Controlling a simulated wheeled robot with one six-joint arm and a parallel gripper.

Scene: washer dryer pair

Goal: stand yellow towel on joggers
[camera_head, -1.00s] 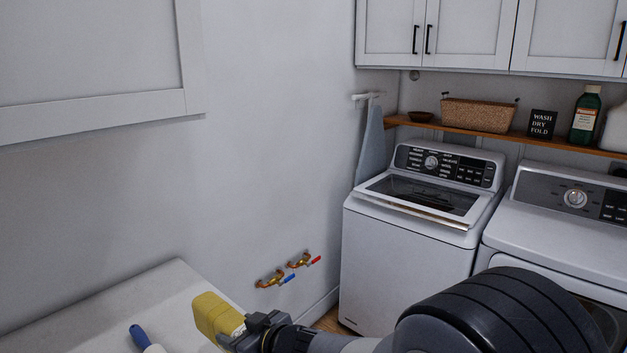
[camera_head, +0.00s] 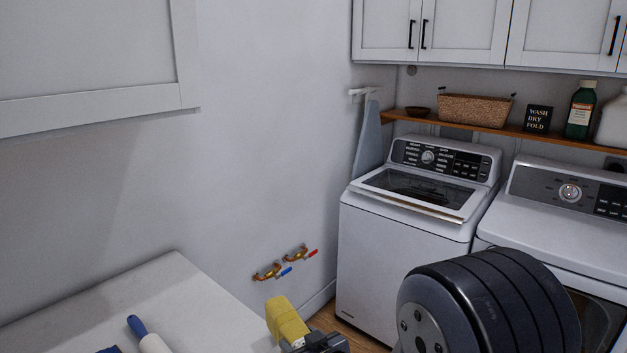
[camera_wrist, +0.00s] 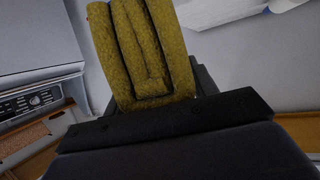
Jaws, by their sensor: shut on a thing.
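A folded yellow towel (camera_head: 287,320) is held in my gripper (camera_head: 318,343) at the bottom of the head view, just right of the white counter's edge. In the wrist view the towel (camera_wrist: 148,50) stands up out of my gripper (camera_wrist: 155,103), its folded layers showing. The gripper is shut on its lower end. I cannot make out the joggers for certain; a small dark blue patch (camera_head: 110,350) shows at the bottom edge of the head view, too cut off to identify.
A white counter (camera_head: 150,290) at lower left bears a blue-handled roller (camera_head: 145,335). Brass valves (camera_head: 285,262) stick out from the wall. A washer (camera_head: 405,240) and a dryer (camera_head: 560,225) stand at right, under a wooden shelf (camera_head: 480,128) with a basket and bottles.

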